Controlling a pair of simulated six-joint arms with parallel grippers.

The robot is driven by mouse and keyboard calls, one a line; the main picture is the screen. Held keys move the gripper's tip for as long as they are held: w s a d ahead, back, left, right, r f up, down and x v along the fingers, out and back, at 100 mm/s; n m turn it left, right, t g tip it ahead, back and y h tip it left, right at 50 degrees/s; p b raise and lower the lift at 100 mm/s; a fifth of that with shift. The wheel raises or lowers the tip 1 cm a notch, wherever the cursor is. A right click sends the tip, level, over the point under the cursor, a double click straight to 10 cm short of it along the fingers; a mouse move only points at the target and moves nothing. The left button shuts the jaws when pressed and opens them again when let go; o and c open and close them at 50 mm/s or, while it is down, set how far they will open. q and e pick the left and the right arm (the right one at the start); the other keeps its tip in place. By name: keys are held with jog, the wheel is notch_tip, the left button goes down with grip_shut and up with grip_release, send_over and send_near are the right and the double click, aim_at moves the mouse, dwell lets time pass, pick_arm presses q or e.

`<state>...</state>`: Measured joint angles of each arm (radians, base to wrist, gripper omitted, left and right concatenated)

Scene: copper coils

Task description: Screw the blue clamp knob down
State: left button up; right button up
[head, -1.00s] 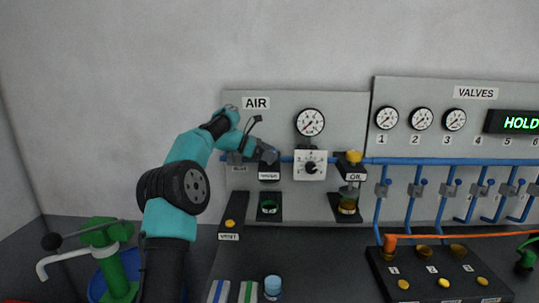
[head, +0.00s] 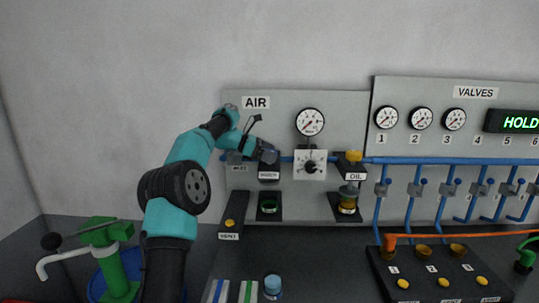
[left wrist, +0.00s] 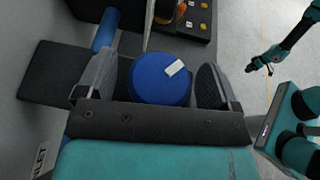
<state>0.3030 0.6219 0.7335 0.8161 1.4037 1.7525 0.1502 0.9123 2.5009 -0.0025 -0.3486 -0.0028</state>
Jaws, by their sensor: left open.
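The blue clamp knob (left wrist: 160,79) is a round cap with a white mark on its top, seen in the left wrist view. It sits between the two spread fingers of my left gripper (left wrist: 158,84). A narrow gap shows on the right side; contact on the left side is hard to tell. In the head view my left gripper (head: 262,152) is at the AIR panel (head: 345,120), by the INLET label, and hides the knob. My right gripper (left wrist: 260,66) is small and dark at the right of the left wrist view, away from the knob.
A blue pipe (head: 400,161) runs along the panels. A regulator dial (head: 310,166) and an oil bowl (head: 348,200) are right of my left gripper. A blue-capped bottle (head: 273,287) stands on the dark bench. A green pump (head: 115,260) is at the left.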

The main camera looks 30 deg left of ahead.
pick_arm(q)
jog(key=shift+r, duration=1.8)
jog(key=s+d+r, duration=0.1)
jog(key=s+d, duration=0.7)
jog(key=s, duration=0.5)
jog(key=shift+s+d+r, duration=0.15)
jog(key=shift+s+d, duration=0.05)
jog(key=shift+s, duration=0.15)
